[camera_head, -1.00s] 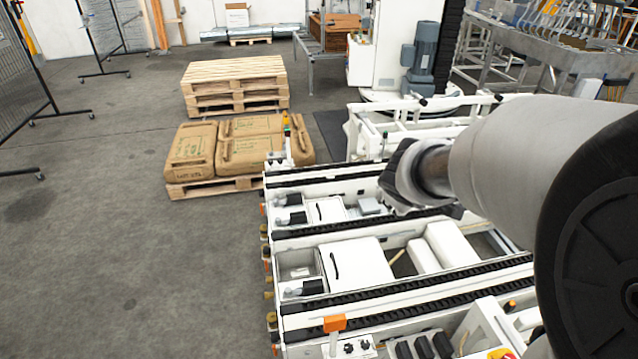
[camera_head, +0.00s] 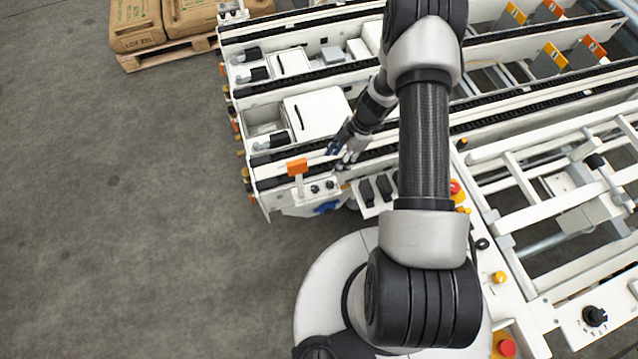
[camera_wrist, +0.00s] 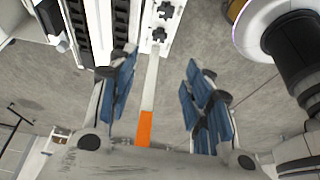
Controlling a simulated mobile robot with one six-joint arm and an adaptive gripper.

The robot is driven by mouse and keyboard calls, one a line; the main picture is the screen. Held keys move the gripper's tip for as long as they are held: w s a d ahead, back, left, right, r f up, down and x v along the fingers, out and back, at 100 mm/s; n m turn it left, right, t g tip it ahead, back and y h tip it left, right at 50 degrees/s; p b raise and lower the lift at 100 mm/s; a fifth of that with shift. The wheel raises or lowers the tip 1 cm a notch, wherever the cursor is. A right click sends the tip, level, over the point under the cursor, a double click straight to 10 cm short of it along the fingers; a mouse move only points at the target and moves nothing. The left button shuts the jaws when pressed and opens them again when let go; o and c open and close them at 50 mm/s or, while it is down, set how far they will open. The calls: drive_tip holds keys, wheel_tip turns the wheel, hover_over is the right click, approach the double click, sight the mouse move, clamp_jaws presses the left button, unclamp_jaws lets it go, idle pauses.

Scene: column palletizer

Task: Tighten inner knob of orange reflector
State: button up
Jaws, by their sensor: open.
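The orange reflector (camera_head: 297,167) stands upright on a white plate at the near left corner of the conveyor frame. Two small black knobs, one nearer the reflector (camera_head: 315,188) and one farther right (camera_head: 330,184), sit on the plate beside it. My gripper (camera_head: 343,155) is just above and right of the knobs, open and empty. In the wrist view, its blue fingers (camera_wrist: 160,78) are spread on either side of the orange reflector (camera_wrist: 145,127) and its pale bracket. The knobs (camera_wrist: 159,35) show beyond the fingertips, apart from them.
Black conveyor rails and a white box (camera_head: 315,112) lie behind the gripper. Black switches (camera_head: 375,188) and a red button (camera_head: 455,187) are close on the right. Loaded sacks (camera_head: 137,25) stand at the back left. The grey floor at left is clear.

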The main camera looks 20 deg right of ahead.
sight(316, 188)
drive_tip(key=b+x, duration=0.5)
drive_tip(key=x, duration=1.1)
drive_tip(key=shift+a+f+b, duration=0.1)
drive_tip(key=shift+f+b, duration=0.2)
drive_tip(key=shift+b, duration=0.05)
